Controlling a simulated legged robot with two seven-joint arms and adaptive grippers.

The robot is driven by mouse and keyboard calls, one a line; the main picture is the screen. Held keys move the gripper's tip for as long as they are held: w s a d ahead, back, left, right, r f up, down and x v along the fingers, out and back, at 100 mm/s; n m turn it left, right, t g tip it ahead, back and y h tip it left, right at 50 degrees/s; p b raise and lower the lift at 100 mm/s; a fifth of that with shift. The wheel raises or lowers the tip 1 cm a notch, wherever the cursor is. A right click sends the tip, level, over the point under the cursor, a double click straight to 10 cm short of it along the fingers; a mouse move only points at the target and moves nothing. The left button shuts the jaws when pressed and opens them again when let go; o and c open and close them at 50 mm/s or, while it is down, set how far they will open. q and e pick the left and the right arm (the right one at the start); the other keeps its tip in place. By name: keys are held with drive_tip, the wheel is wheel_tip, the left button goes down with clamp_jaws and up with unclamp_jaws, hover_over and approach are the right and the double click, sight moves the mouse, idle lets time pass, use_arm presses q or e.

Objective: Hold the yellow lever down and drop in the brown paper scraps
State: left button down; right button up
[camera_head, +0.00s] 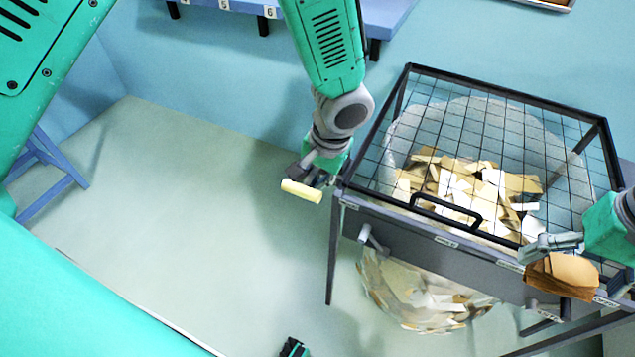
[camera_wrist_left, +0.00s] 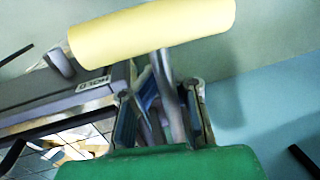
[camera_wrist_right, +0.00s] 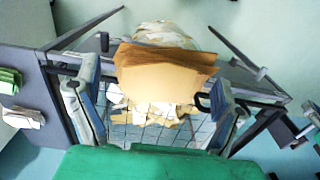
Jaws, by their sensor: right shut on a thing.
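The yellow lever (camera_head: 301,191) sticks out at the left corner of a grey bin frame; its grip fills the top of the left wrist view (camera_wrist_left: 150,30). My left gripper (camera_head: 318,172) is at the lever, its fingers apart on either side of the grey stem (camera_wrist_left: 170,95); contact is unclear. My right gripper (camera_head: 548,248) is shut on a stack of brown paper scraps (camera_head: 563,276) at the bin's front right edge. The stack also shows between the fingers in the right wrist view (camera_wrist_right: 165,75).
A black mesh lid (camera_head: 440,85) with a handle (camera_head: 445,212) covers the bin top. A blue shelf (camera_head: 340,15) stands behind.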

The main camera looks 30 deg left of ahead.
use_arm(q)
drive_tip(key=shift+r, duration=0.5)
drive_tip(key=c, duration=1.8)
unclamp_jaws()
drive_tip(key=r, duration=0.4)
drive_tip(key=d+r, duration=0.1)
drive_tip(key=r, duration=0.3)
drive_tip(key=d+r, duration=0.1)
drive_tip(key=r, duration=0.2)
drive_tip(key=shift+d+r, duration=0.25)
drive_tip(key=shift+r, duration=0.15)
drive_tip(key=shift+f, duration=0.1)
